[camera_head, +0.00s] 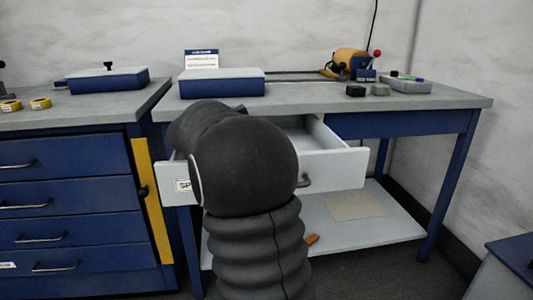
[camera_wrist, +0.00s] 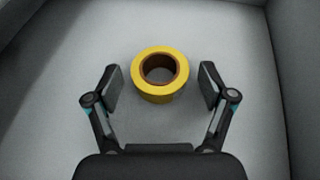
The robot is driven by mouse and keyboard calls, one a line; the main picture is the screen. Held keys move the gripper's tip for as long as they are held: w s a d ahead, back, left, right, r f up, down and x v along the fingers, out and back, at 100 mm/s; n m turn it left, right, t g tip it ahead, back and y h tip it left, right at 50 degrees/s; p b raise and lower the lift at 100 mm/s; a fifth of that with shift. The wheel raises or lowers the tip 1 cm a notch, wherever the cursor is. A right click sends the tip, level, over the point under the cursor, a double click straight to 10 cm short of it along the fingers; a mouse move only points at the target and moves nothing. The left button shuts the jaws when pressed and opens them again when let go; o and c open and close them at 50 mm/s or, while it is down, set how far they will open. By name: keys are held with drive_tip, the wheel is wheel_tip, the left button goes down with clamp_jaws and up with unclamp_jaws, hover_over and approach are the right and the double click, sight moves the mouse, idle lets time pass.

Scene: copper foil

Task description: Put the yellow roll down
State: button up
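The yellow roll (camera_wrist: 160,95) lies flat in the wrist view, with a brown core. It rests on a pale grey floor inside what looks like the open drawer (camera_head: 335,165). My gripper (camera_wrist: 160,88) is open, with one finger on each side of the roll and a visible gap on both sides. In the head view my dark arm covers the middle of the drawer and hides the gripper and this roll.
The workbench top (camera_head: 300,97) holds a blue-sided box (camera_head: 222,88), a yellow tool (camera_head: 350,62) and a grey tray (camera_head: 405,86). The drawer walls (camera_wrist: 270,80) rise around the roll.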

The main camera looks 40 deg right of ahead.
drive_tip(key=shift+r, duration=0.1)
drive_tip(key=shift+w+a+r, duration=0.1)
drive_tip(key=shift+a+r, duration=0.15)
drive_tip(key=shift+p+v, duration=0.45)
drive_tip(key=shift+v, duration=3)
